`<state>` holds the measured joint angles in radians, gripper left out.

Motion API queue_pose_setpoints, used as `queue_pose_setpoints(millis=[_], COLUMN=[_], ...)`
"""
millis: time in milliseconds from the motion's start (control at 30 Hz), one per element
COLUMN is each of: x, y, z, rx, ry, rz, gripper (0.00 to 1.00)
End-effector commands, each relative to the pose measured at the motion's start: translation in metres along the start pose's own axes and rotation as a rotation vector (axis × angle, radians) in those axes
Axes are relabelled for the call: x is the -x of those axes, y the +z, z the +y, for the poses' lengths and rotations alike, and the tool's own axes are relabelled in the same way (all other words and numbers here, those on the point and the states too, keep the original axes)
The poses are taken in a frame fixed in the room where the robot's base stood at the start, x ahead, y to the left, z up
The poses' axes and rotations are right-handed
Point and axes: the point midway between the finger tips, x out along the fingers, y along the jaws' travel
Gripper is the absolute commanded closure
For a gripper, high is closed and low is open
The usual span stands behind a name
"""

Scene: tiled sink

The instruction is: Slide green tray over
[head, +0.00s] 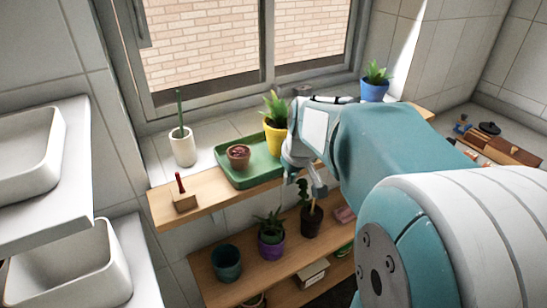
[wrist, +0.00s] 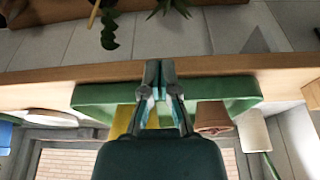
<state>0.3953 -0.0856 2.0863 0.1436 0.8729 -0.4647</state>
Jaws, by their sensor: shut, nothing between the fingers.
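The green tray (head: 232,178) lies on the wooden shelf under the window. It holds a small terracotta pot (head: 238,155) and a yellow pot with a plant (head: 276,136). My gripper (head: 304,186) is at the tray's right end in the head view, pointing down, with my arm hiding what is behind it. In the wrist view my gripper (wrist: 160,66) is shut and empty, its fingertips across the middle of the green tray's near rim (wrist: 222,88). I cannot tell whether they touch it.
On the shelf, a white pot (head: 183,147) stands left of the tray, a stamp-like wooden block (head: 181,198) lies front left, and a blue pot (head: 374,90) stands far right. A lower shelf (head: 203,272) holds several pots. White basins (head: 62,262) are at left.

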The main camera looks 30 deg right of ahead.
Motion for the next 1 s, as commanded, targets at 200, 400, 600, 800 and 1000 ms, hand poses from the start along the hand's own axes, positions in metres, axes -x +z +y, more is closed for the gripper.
queue_pose_setpoints(millis=[200,400,600,800,1000], x=[-0.007,-0.007,-0.007,-0.015,-0.026], y=[-0.02,-0.023,-0.024,-0.047,-0.084], z=[0.0,-0.001,-0.001,0.0,-0.001], rx=[0.0,0.0,0.0,0.001,0.0], ry=[-0.001,0.001,0.001,-0.001,-0.001], rz=[-0.003,-0.002,-0.002,-0.004,-0.004], gripper=[1.0,1.0,1.0,1.0,1.0])
